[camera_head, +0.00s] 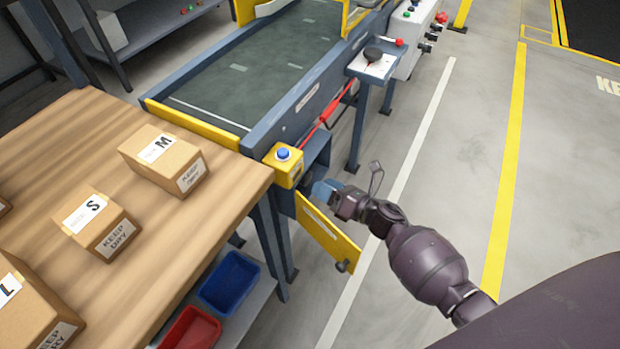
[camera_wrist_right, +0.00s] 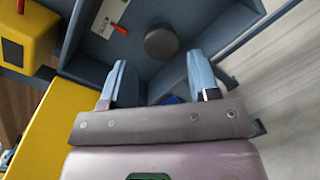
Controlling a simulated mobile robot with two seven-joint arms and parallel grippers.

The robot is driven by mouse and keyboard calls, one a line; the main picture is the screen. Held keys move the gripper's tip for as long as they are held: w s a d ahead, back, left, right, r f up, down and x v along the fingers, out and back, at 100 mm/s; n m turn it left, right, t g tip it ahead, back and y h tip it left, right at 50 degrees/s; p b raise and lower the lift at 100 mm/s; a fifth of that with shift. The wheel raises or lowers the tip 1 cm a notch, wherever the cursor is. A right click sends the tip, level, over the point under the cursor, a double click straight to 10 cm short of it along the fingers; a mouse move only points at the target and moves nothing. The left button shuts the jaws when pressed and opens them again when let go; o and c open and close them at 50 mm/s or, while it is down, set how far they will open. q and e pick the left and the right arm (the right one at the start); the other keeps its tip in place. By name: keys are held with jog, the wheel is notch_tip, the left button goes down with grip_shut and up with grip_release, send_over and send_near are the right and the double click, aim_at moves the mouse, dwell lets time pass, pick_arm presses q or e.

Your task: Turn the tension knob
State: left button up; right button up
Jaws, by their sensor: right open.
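In the right wrist view a dark round knob (camera_wrist_right: 160,42) sits inside a blue-grey compartment, beside a white and green label with a red pointer (camera_wrist_right: 112,20). I take it as the tension knob. My right gripper (camera_wrist_right: 160,78) is open and empty, its two blue fingers pointing at the knob, which shows just beyond the gap between them. In the head view my right gripper (camera_head: 325,190) is at the mouth of the compartment under the conveyor's near end. There the knob is hidden. My left gripper is not in view.
The yellow door (camera_head: 325,235) of the compartment hangs open below my right gripper. A yellow box with a blue button (camera_head: 283,165) is just above. A wooden table (camera_head: 95,120) with cartons stands at left. Open floor (camera_head: 420,150) lies to the right.

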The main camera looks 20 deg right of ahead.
aim_at(310, 179)
jog(key=x, duration=0.3)
jog(key=shift+w+a+f, duration=0.1)
jog(key=shift+w+a, duration=0.05)
jog(key=shift+w, duration=0.1)
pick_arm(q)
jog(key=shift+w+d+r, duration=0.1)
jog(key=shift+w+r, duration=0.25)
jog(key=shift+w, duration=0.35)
pick_arm(e)
jog(key=shift+w+a, duration=0.3)
jog(key=shift+w, duration=0.15)
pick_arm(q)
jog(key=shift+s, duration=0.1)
pick_arm(e)
jog(key=shift+c, duration=0.4)
jog(key=c, duration=0.5)
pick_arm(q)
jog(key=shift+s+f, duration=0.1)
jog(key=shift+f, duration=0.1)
pick_arm(e)
jog(key=shift+c, duration=0.2)
